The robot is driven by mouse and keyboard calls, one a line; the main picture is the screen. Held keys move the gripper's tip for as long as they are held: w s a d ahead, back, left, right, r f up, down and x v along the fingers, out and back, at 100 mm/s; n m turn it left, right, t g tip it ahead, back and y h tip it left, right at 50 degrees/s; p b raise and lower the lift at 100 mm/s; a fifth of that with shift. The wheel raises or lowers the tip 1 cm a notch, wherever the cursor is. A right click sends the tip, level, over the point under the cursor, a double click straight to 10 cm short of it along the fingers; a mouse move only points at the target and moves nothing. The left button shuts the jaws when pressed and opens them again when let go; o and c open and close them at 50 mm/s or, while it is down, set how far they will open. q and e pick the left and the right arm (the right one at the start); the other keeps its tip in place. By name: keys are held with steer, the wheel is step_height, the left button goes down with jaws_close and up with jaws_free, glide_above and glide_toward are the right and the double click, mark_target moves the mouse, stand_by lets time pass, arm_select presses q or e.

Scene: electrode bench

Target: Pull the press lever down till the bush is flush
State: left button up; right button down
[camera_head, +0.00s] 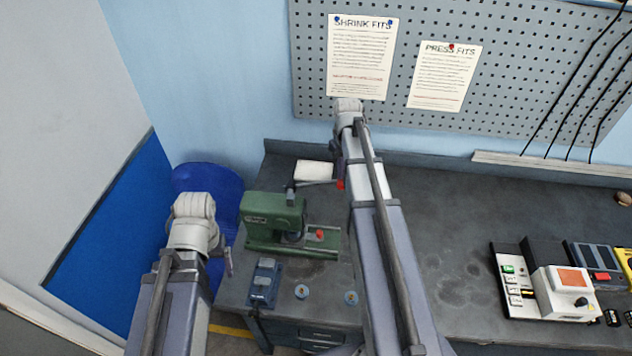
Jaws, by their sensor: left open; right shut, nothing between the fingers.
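The green press (272,212) stands on the left part of the bench. Its dark lever (315,183) sticks out to the right, roughly level, and ends in a red knob (341,184). My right gripper (341,170) is shut and empty, just above the knob in the picture; I cannot tell whether it touches. My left gripper (229,265) is open and empty, left of the press and mostly hidden by its own wrist. A small red part (319,234) shows low on the press's right side. I cannot make out the bush or whether it is flush.
A blue-grey block (264,282) and two small round pieces (302,291) (351,297) lie in front of the press. A white box (314,170) sits behind it. Devices (568,290) stand at far right. The bench middle is clear. A blue chair (206,185) is at left.

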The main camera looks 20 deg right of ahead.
steer(key=shift+s+d+f+b, duration=0.1)
steer(key=shift+d+f+b, duration=0.05)
steer(key=shift+f+b, duration=0.5)
steer(key=shift+s+d+f+b, duration=0.1)
steer(key=shift+f+b, duration=0.45)
steer(key=shift+f, duration=0.15)
steer(key=shift+f, duration=0.15)
steer(key=shift+f+b, duration=1.4)
steer(key=shift+b, duration=0.1)
steer(key=shift+f, duration=0.1)
step_height(320, 180, down, 3)
steer(key=b, duration=0.3)
steer(key=shift+a, duration=0.1)
stand_by(0.5)
